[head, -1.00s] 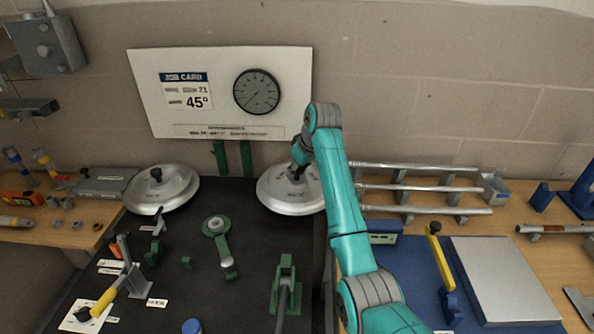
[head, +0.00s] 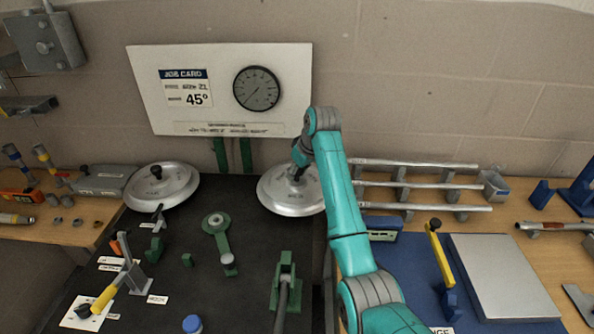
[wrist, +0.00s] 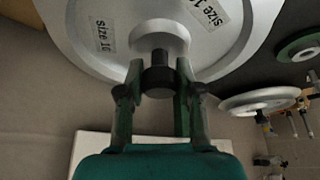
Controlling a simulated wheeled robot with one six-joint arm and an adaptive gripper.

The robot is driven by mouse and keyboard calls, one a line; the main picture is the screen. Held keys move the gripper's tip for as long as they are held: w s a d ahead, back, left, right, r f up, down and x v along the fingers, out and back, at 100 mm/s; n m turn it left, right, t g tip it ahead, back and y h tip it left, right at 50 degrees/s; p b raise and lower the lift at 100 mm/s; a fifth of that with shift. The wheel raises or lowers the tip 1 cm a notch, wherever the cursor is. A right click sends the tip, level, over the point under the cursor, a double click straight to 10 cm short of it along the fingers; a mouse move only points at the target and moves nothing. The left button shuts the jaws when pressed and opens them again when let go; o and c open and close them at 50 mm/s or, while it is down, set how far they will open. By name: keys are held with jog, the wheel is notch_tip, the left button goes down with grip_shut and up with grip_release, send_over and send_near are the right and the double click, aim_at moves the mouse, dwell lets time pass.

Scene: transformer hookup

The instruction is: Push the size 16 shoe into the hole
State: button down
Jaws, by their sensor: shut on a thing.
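A silver round disc (head: 283,202) with a black knob sits at the back of the dark bench, left of my forearm. In the wrist view the disc (wrist: 125,60) carries a label reading "size 16" and a second label only partly legible. My gripper (wrist: 158,76) is shut on the disc's black knob (wrist: 158,81), one finger on each side. In the head view my gripper (head: 299,168) is over the disc and partly hidden by my arm. I cannot make out a hole in either view.
A second silver disc (head: 163,187) with a black knob lies to the left. Green bench fittings (head: 217,228) and a yellow-handled lever (head: 104,298) stand in front. Metal pipes (head: 420,187) rest on a rack to the right. A job card (head: 160,90) reads 45°.

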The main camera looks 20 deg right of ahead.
jog(key=shift+f, duration=0.65)
jog(key=c, duration=0.7)
grip_release()
jog(key=shift+f, duration=0.1)
jog(key=shift+r, duration=2.55)
